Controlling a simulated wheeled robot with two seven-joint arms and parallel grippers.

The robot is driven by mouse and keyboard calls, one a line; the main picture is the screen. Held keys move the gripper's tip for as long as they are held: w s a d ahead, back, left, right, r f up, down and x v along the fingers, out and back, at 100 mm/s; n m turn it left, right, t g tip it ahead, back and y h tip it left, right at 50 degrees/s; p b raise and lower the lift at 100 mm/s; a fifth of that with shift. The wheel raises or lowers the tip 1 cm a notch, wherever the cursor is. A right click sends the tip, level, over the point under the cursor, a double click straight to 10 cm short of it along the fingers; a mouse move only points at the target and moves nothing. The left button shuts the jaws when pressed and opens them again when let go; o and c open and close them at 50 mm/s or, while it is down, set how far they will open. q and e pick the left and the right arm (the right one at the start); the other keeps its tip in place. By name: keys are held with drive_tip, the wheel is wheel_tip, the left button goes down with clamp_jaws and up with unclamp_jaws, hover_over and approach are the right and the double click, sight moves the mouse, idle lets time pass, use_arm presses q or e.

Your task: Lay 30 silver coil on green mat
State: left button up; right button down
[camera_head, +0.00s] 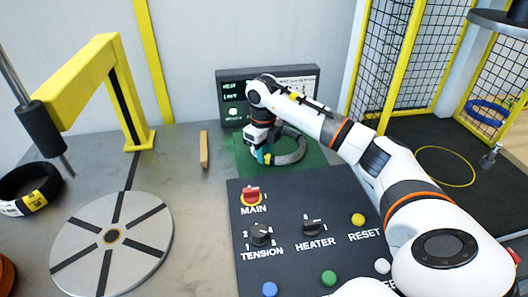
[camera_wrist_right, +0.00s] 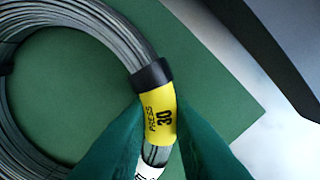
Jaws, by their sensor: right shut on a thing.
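The silver coil (camera_head: 291,148) is a ring of grey strands over the green mat (camera_head: 309,158). In the right wrist view the coil (camera_wrist_right: 105,30) has a yellow label (camera_wrist_right: 155,112) reading 30, with a black band beside it. The mat (camera_wrist_right: 215,90) shows beneath the coil there. My right gripper (camera_head: 264,155) is shut on the coil; its green fingers (camera_wrist_right: 158,150) sit on both sides at the label. I cannot tell whether the coil touches the mat. My left gripper is not in view.
A control panel (camera_head: 300,259) with knobs and buttons stands in front of the mat. A round turntable (camera_head: 80,255), a yellow arch (camera_head: 92,75) and a black coil (camera_head: 12,185) are at the left. A small wooden block (camera_head: 204,149) stands left of the mat. A display (camera_head: 292,84) is behind.

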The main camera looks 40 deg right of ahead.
drive_tip(key=c, duration=1.3)
unclamp_jaws()
wheel_tip(320, 180, up, 12)
drive_tip(key=shift+a+r, duration=0.1)
